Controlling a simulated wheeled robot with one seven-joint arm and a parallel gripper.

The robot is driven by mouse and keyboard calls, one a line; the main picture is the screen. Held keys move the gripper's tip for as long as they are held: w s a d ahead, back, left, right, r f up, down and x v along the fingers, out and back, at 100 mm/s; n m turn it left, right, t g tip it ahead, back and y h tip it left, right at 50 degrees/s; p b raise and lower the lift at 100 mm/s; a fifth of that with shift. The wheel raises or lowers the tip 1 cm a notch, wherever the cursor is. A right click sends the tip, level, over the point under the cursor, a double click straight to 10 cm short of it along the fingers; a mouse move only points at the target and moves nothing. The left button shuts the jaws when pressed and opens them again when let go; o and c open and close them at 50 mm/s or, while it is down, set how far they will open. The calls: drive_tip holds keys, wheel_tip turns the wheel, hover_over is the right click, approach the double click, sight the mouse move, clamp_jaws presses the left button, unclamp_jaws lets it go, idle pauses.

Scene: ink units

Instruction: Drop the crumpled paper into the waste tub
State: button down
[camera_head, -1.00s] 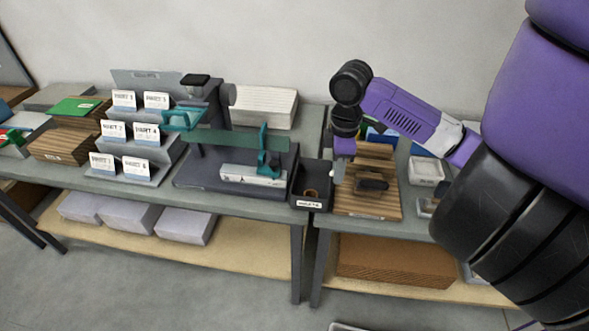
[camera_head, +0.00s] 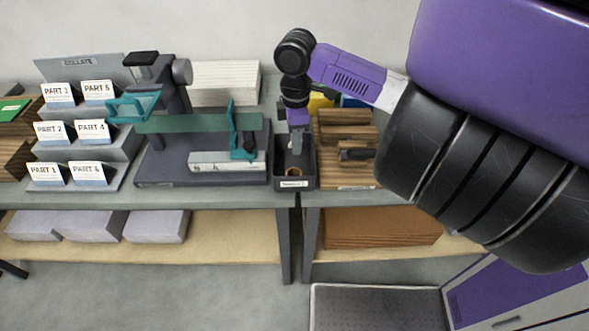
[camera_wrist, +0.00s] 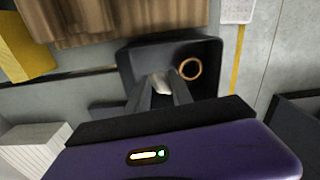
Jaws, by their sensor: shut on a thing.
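The waste tub (camera_head: 309,178) is a small black open box with a white label on its front, at the front edge of the bench. It also fills the middle of the wrist view (camera_wrist: 211,84). A tan ring (camera_wrist: 190,68) lies inside it. My gripper (camera_wrist: 163,86) is over the tub, its fingers pointing down into the opening; it also shows in the head view (camera_head: 295,152). It is shut on the crumpled paper (camera_wrist: 162,87), a small whitish piece between the fingertips, mostly hidden by them. I cannot tell how far the paper is above the tub floor.
A wooden slotted rack (camera_head: 345,130) stands just right of the tub. A grey machine base with a teal bar (camera_head: 200,123) stands close on the left. Label stands (camera_head: 77,150) are farther left. A white paper stack (camera_head: 225,82) is behind.

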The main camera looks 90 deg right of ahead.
drive_tip(key=shift+f, duration=0.4)
drive_tip(key=c, duration=1.1)
unclamp_jaws()
drive_tip(key=shift+o, duration=0.2)
drive_tip(key=shift+r, duration=0.2)
wheel_tip(320, 180, up, 8)
drive_tip(key=shift+f, duration=0.25)
